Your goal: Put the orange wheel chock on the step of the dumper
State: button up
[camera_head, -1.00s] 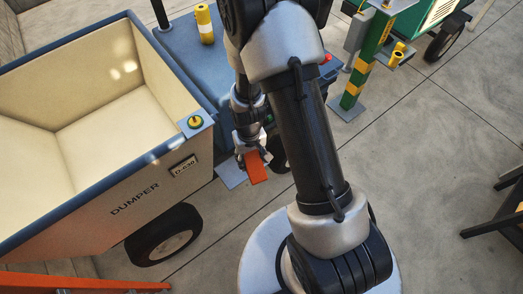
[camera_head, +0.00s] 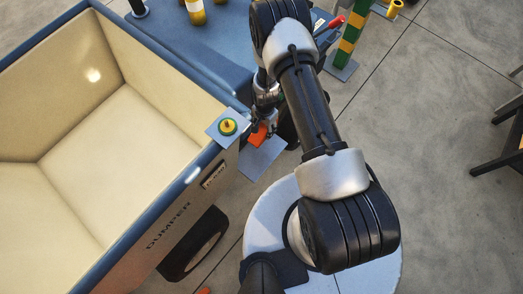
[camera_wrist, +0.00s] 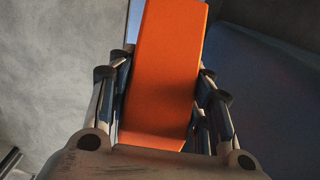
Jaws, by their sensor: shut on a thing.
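The orange wheel chock (camera_head: 258,134) is in my gripper (camera_head: 266,118), close to the side of the dumper (camera_head: 178,215). In the wrist view the chock (camera_wrist: 163,75) stands between the two fingers of my gripper (camera_wrist: 162,95), which are shut on its sides. The step (camera_head: 262,160) is a flat blue-grey plate beside the dumper's corner. In the head view the chock appears over the far part of the step. I cannot tell whether it touches the plate. My gripper is partly hidden by my arm.
A yellow cylinder (camera_head: 196,12) stands on the blue deck. A green and yellow post (camera_head: 348,45) stands to the right.

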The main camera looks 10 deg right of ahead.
aim_at(264, 149)
notch_tip(264, 149, down, 19)
jog(key=b, duration=0.6)
jog(key=shift+b, duration=0.3)
jog(key=shift+f, duration=0.1)
jog(key=o, duration=1.4)
notch_tip(264, 149, up, 12)
jog(key=p, duration=0.4)
jog(key=shift+p, duration=0.3)
